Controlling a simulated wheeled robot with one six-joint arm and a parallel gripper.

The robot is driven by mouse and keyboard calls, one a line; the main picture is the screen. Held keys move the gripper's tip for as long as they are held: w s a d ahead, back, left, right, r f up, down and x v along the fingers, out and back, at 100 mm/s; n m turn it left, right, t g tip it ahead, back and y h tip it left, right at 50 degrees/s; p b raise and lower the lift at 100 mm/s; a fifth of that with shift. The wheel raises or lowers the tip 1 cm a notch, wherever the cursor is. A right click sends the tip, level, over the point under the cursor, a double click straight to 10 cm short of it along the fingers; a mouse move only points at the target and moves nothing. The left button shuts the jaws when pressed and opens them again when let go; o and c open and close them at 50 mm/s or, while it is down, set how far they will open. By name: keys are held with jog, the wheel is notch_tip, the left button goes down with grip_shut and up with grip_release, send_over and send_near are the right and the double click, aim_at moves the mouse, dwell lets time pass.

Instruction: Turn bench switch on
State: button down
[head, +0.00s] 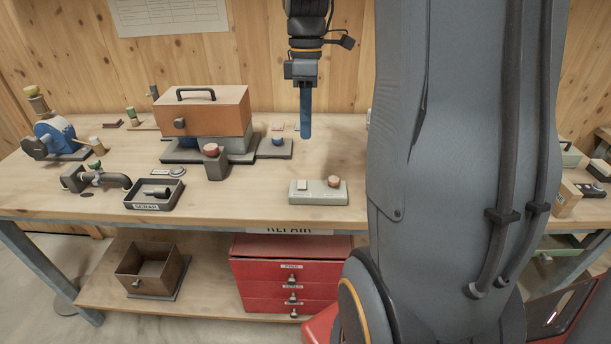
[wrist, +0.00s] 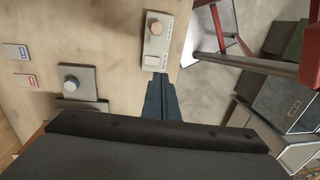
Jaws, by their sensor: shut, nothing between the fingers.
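A pale switch box (head: 318,198) lies near the front edge of the wooden bench, with a white rocker (head: 303,184) on its left and a brown round knob (head: 334,181) on its right. In the wrist view the same box (wrist: 152,47) shows the knob (wrist: 157,28), the rocker (wrist: 151,61) and a small label I cannot read. My gripper (head: 306,135) points down above the bench, behind the box in the head view. Its blue fingers are shut and empty. In the wrist view the fingertips (wrist: 160,77) appear just below the rocker end. I cannot tell the rocker's position.
An orange-brown box (head: 203,113) on a grey base, a red-topped post (head: 214,162) and a black tray (head: 154,196) stand left of the switch box. Red drawers (head: 291,270) stand below. Bare bench surrounds the switch box.

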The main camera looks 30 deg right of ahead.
aim_at(305, 188)
jog(key=f+p, duration=0.1)
jog(key=f, duration=0.3)
jog(key=s+f+p, duration=0.1)
jog(key=f, duration=0.4)
jog(key=a+f+p, duration=0.1)
jog(key=f, duration=0.3)
jog(key=shift+s+f, duration=0.3)
jog(key=shift+a, duration=0.1)
